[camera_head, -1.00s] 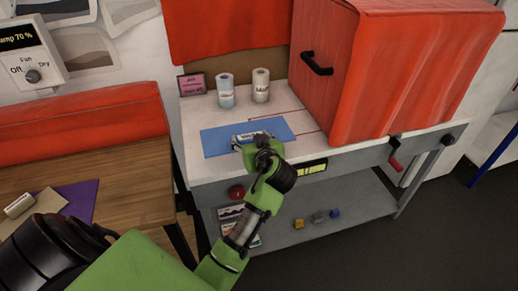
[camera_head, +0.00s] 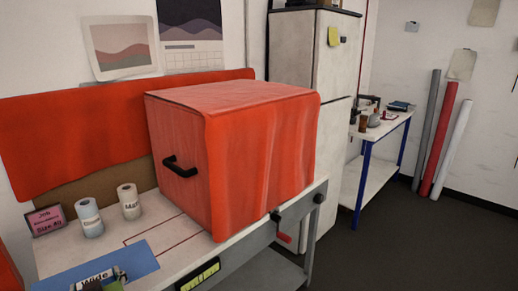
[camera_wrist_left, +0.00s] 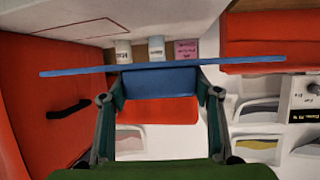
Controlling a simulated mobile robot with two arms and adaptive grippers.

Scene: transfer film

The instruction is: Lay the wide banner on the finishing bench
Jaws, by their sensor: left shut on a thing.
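The wide banner (camera_head: 138,262) is a flat blue sheet with a white label reading "Wide", at the lower left of the head view. In the left wrist view the banner (camera_wrist_left: 230,64) shows nearly edge-on as a long blue strip across the fingers. My left gripper (camera_wrist_left: 160,92) is shut on it; in the head view only a bit of it shows at the bottom edge. The banner appears over the white worktop (camera_head: 185,232); I cannot tell whether it touches. A white table (camera_head: 378,155) with blue legs stands at the back right. No label names the finishing bench. My right gripper is not in view.
A large red box with a black handle (camera_head: 232,155) fills the worktop's right part. Two labelled rolls (camera_head: 130,202) and a pink sign (camera_head: 46,220) stand at its back. The far table holds several small items. Tall rolls (camera_head: 444,140) lean on the right wall. Grey floor is clear.

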